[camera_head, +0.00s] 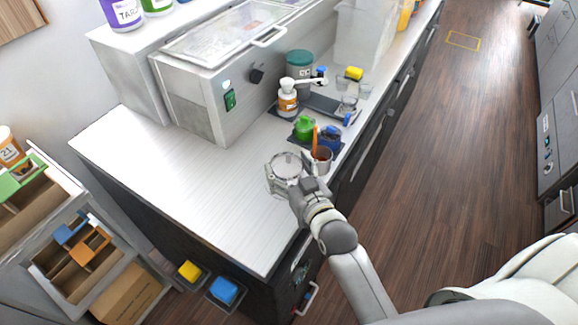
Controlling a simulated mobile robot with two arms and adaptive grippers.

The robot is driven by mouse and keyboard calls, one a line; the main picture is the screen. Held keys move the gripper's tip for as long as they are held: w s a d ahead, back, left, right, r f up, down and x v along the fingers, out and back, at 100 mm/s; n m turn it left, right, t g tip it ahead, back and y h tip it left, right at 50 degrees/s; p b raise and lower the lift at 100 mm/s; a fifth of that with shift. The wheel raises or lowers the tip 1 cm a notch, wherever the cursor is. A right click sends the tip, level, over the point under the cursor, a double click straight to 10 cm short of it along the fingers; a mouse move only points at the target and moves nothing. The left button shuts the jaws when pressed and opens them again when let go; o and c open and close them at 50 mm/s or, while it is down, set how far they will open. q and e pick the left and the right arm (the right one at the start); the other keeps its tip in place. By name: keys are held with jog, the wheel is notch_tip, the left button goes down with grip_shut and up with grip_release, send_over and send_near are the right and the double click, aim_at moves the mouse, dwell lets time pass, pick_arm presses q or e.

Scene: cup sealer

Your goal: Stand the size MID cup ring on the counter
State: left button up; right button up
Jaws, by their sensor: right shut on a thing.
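A round, silver-grey cup ring (286,167) is held at the counter's right side, in the middle of the view. My right gripper (298,184) is shut on it, with the arm coming in from the lower right. The ring is over the white counter (190,185); I cannot tell whether it touches the surface. A size mark on the ring is not readable. My left gripper is not in view.
A lidded grey machine (190,92) stands at the back. The counter's front left is clear.

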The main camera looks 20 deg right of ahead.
jog(key=o, duration=1.1)
jog(key=shift+f, duration=0.15)
jog(key=o, duration=0.5)
jog(key=shift+c, duration=0.2)
